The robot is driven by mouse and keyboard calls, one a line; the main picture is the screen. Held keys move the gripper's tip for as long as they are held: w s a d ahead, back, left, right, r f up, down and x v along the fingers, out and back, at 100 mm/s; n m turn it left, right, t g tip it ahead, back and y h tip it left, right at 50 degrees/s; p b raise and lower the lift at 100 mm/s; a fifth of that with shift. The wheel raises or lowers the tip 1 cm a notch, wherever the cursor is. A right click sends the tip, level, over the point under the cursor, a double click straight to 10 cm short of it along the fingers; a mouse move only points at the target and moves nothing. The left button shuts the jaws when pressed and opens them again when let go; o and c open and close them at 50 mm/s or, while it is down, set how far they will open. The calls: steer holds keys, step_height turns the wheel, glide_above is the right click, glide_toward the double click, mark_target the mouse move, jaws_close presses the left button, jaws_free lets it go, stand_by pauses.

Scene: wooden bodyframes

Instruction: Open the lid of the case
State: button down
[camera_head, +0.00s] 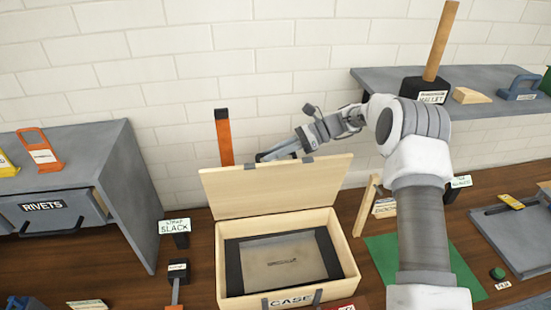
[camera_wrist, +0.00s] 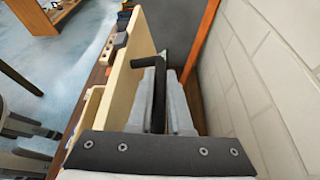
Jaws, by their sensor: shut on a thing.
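The wooden case (camera_head: 345,258) stands on the bench, with a "CASE" label on its front. Its lid (camera_head: 275,188) is raised, nearly upright at the back of the case, showing its inner face. My gripper (camera_head: 266,156) is at the lid's top edge, partly hidden behind it. In the wrist view the lid (camera_wrist: 128,62) stands left of my gripper (camera_wrist: 160,85), whose fingers are shut on the lid's dark handle (camera_wrist: 157,88). Inside the case is a dark-edged grey panel (camera_head: 280,262).
A brick wall (camera_head: 190,90) rises close behind the lid. An orange upright (camera_head: 224,140) stands behind the lid's left part. A grey drawer cabinet (camera_head: 120,165) is at left. A shelf (camera_head: 380,78) with a mallet is at upper right. A green mat (camera_head: 385,255) lies right of the case.

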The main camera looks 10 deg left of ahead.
steer(key=shift+w+a+f+m, duration=0.15)
steer(key=shift+w+m, duration=0.05)
steer(key=shift+w, duration=0.4)
steer(key=shift+w+a+f+m, duration=0.1)
steer(key=shift+w+a+m, duration=0.1)
steer(key=shift+w, duration=0.4)
steer(key=c, duration=0.8)
jaws_free()
steer(key=shift+w+f, duration=0.1)
steer(key=shift+w, duration=0.05)
steer(key=shift+c, duration=0.2)
steer(key=shift+r, duration=0.2)
